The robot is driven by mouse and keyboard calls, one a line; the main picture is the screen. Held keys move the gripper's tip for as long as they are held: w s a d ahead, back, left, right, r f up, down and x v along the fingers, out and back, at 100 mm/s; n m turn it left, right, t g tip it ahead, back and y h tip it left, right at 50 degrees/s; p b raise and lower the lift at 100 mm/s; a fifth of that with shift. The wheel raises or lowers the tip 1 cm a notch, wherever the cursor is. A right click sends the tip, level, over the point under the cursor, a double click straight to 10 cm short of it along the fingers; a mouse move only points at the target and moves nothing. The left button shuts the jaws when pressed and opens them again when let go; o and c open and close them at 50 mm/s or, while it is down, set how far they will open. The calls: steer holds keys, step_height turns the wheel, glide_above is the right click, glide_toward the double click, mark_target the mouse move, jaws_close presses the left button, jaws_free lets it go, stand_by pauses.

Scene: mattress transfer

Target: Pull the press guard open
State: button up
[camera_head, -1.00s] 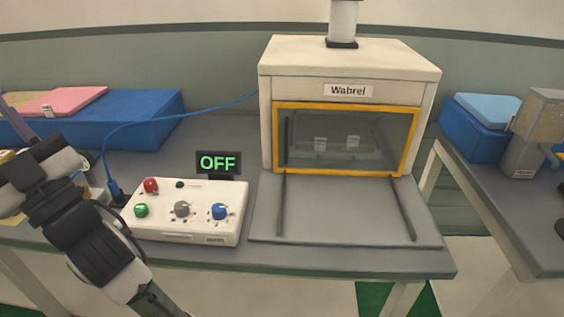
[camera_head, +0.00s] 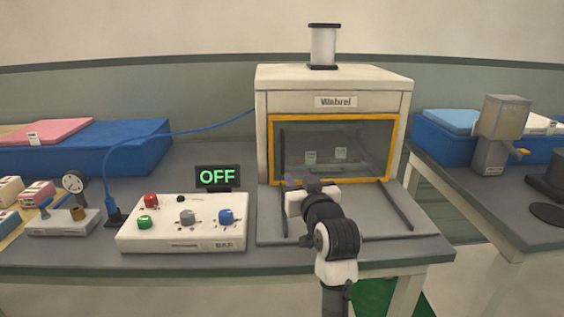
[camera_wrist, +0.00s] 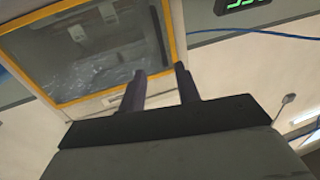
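The press (camera_head: 335,86) is a white box labelled "Wabrel" on the grey table. Its guard (camera_head: 393,150) is a clear panel in a yellow-orange frame, closed over the front opening. Two small pale pieces show behind the panel. My gripper (camera_head: 290,184) is in front of the guard's lower left part in the head view, its fingertips small and partly hidden there. In the wrist view my gripper (camera_wrist: 160,82) has two dark fingers apart with nothing between them. The guard's yellow frame (camera_wrist: 98,92) lies beyond the fingers there; I see no contact.
A white control box (camera_head: 183,232) with coloured knobs stands left of the press, with a display (camera_head: 217,177) reading "OFF" behind it. A dial gauge on a stand (camera_head: 74,190) is at far left. Two rails run forward from the press.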

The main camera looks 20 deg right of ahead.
mark_target(283, 155)
steer(key=w, duration=0.4)
steer(key=w+p, duration=0.1)
steer(key=w, duration=0.3)
steer(key=w+d+p, duration=0.1)
steer(key=w, duration=0.4)
steer(key=shift+w, duration=0.1)
jaws_close()
